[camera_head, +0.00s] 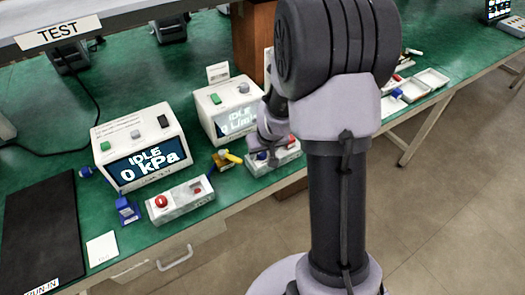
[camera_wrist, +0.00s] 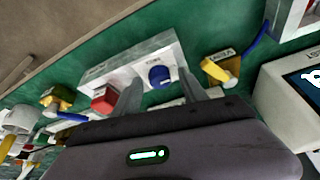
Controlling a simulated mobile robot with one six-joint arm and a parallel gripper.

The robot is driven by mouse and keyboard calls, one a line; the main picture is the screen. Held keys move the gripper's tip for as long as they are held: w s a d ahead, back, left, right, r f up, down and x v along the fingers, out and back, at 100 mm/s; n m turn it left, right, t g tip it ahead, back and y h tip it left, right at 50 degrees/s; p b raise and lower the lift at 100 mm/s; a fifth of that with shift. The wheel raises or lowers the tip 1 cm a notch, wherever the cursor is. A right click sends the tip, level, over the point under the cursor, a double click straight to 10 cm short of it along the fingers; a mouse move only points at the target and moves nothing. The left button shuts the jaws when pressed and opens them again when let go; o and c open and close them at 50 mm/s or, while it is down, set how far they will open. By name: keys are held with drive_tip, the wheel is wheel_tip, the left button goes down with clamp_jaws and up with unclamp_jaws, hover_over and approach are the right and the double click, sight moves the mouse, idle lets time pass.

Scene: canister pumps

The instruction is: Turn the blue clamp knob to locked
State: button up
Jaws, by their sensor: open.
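The blue clamp knob (camera_wrist: 159,76) is a small round knob on a light grey box (camera_wrist: 125,60) in the wrist view. A red button (camera_wrist: 104,98) sits on the same box, to the left of the knob. In the head view the knob (camera_head: 262,156) shows small on the box, beneath my arm. My gripper (camera_wrist: 160,92) is open and empty, its two grey fingers pointing at the box. The knob appears between the fingertips in the wrist view. I cannot tell whether they touch it. The knob's marking is too small to read.
A yellow fitting (camera_wrist: 218,70) with a blue tube stands right of the box in the wrist view. The IDLE 0 kPa unit (camera_head: 140,145) and another box with a red button (camera_head: 180,200) stand to the left. A second display unit (camera_head: 222,108) stands behind.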

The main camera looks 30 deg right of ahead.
drive_tip(key=p+v, duration=0.8)
drive_tip(key=v, duration=0.9)
drive_tip(key=shift+r, duration=0.2)
drive_tip(key=s+a+r+m+y+b, duration=0.1)
drive_tip(key=s+a+r, duration=0.5)
drive_tip(key=s+a, duration=0.2)
drive_tip(key=s+a+r+m+t+y+b, duration=0.1)
drive_tip(key=s+a+r, duration=0.5)
drive_tip(key=s+a, duration=0.1)
drive_tip(key=shift+s+a+r+y, duration=0.3)
drive_tip(key=shift+s+a+y, duration=0.1)
drive_tip(key=shift+a, duration=0.45)
